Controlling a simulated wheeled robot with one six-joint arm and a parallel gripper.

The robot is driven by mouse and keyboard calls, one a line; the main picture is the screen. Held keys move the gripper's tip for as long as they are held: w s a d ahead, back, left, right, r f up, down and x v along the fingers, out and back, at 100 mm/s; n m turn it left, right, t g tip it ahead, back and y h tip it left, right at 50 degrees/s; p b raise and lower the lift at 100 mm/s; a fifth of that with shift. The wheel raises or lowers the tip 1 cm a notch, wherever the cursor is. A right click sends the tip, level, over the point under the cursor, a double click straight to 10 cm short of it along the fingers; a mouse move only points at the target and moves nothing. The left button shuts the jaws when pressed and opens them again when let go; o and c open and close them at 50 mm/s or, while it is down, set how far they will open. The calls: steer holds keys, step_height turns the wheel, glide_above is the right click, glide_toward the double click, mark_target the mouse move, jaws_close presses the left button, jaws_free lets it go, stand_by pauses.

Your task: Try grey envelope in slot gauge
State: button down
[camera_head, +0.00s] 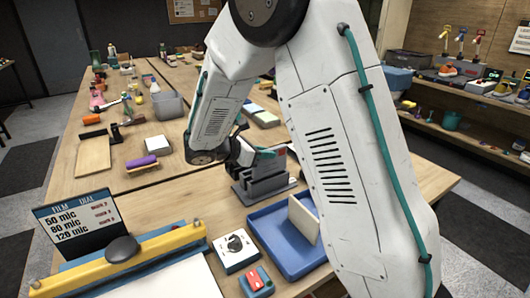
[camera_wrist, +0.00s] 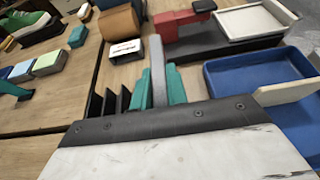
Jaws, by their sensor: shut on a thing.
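The grey envelope (camera_wrist: 158,70) shows in the wrist view as a thin slab standing between the teal fingers of my gripper (camera_wrist: 157,88). My gripper is shut on it. In the head view my gripper (camera_head: 264,153) is over the grey slot gauge (camera_head: 262,183), partly hidden by my arm. Dark upright dividers, apparently the gauge's (camera_wrist: 108,103), show left of the fingers in the wrist view. The envelope's lower end is hidden behind my wrist, so I cannot tell whether it is inside a slot.
A blue tray (camera_head: 262,240) with a cream slab (camera_head: 303,220) leaning in it stands in front of the gauge. A white dial box (camera_head: 236,250), a red-buttoned box (camera_head: 256,281), a yellow-barred device (camera_head: 160,254) and a film dial sign (camera_head: 80,220) are nearby. Several items crowd the table behind.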

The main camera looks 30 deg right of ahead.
steer(key=shift+a+f, duration=0.15)
steer(key=shift+f, duration=0.5)
stand_by(0.7)
steer(key=shift+r, duration=0.15)
steer(key=shift+r, duration=2.85)
steer(key=w+r, duration=0.2)
steer(key=w, duration=0.3)
step_height(320, 180, down, 7)
steer(key=shift+w, duration=0.15)
steer(key=shift+f, duration=2.75)
